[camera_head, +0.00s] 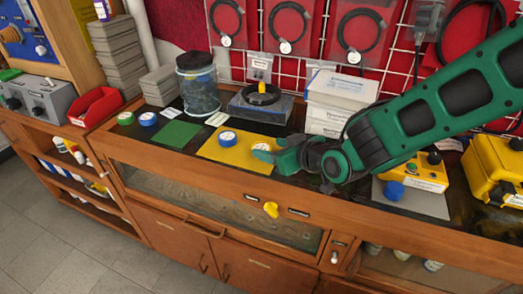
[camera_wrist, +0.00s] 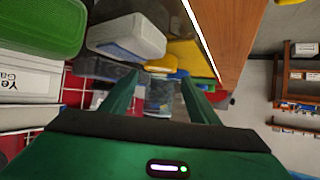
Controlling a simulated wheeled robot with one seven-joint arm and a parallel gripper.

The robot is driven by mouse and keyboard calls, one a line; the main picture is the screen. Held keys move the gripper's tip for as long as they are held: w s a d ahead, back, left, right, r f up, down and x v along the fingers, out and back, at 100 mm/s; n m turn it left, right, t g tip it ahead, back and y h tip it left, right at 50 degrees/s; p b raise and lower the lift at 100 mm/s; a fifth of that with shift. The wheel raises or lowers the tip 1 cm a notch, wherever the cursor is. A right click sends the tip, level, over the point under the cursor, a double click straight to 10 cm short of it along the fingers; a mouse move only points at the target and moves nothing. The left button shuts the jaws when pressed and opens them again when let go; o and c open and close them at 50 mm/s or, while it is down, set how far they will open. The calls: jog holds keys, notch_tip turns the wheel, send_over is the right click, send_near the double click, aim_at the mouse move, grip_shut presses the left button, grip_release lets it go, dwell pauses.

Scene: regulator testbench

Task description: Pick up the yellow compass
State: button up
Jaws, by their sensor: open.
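The yellow compass (camera_head: 262,147) looks like a small, low round piece with a pale face, at the right part of the yellow mat (camera_head: 207,148). It shows as a yellow rounded shape in the wrist view (camera_wrist: 160,66), ahead between my fingertips. My gripper (camera_head: 270,161) is open, with its green fingers spread, at the right edge of the mat beside the compass. The fingers partly hide the mat's right side. In the wrist view my gripper (camera_wrist: 160,85) has nothing between its fingers. Another round piece (camera_head: 227,139) with a pale face lies on the mat.
A green round piece (camera_head: 125,118), a blue one (camera_head: 148,119) and a green mat (camera_head: 178,134) lie to the left. A glass jar (camera_head: 197,85), a coil on a box (camera_head: 262,97) and white boxes (camera_head: 340,92) stand behind. The bench's front edge is close.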

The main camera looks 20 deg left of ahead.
aim_at(262, 147)
jog(key=x, duration=0.3)
jog(key=shift+w+d+f, duration=0.1)
jog(key=shift+f, duration=0.35)
jog(key=shift+w+a+f, duration=0.25)
jog(key=shift+w+a, duration=0.05)
jog(key=shift+a, duration=0.1)
jog(key=shift+c, duration=0.2)
jog(key=c, duration=0.8)
jog(key=shift+r, duration=0.15)
